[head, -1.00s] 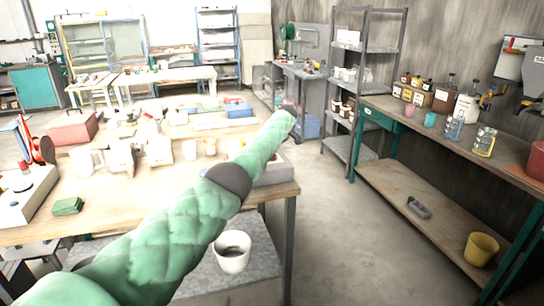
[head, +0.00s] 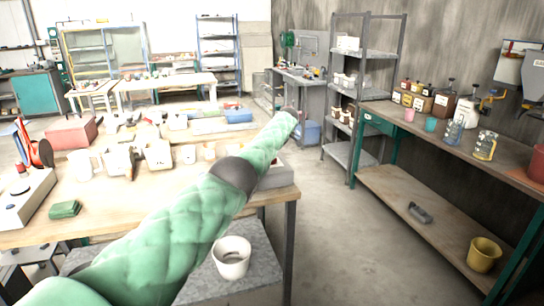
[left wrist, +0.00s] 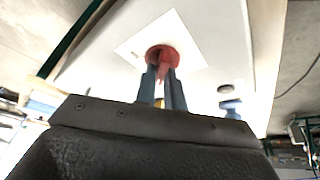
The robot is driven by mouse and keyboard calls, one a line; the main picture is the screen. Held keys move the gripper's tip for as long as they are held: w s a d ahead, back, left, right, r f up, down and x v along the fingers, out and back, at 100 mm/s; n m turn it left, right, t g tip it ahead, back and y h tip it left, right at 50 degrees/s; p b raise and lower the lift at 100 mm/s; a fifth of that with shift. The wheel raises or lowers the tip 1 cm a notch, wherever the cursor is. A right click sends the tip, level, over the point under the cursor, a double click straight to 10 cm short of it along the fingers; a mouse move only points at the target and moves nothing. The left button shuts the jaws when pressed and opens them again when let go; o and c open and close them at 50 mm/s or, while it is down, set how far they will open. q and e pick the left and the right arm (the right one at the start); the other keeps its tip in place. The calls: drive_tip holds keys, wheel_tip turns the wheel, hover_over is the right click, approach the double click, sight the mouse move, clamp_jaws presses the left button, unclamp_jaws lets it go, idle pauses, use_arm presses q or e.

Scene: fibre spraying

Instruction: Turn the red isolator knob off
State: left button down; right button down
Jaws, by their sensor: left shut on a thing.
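My right gripper is in neither current view.
A dark round spot (left wrist: 224,88) and a blue part (left wrist: 231,106) sit on the panel beside the fingers. In the head view a cluttered bench (head: 110,205) lies under my arm. A workbench (head: 400,185) with bottles and beakers stands right. Open floor (head: 350,245) lies between.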

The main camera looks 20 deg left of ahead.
use_arm(q)
drive_tip(key=c, duration=1.5)
unclamp_jaws()
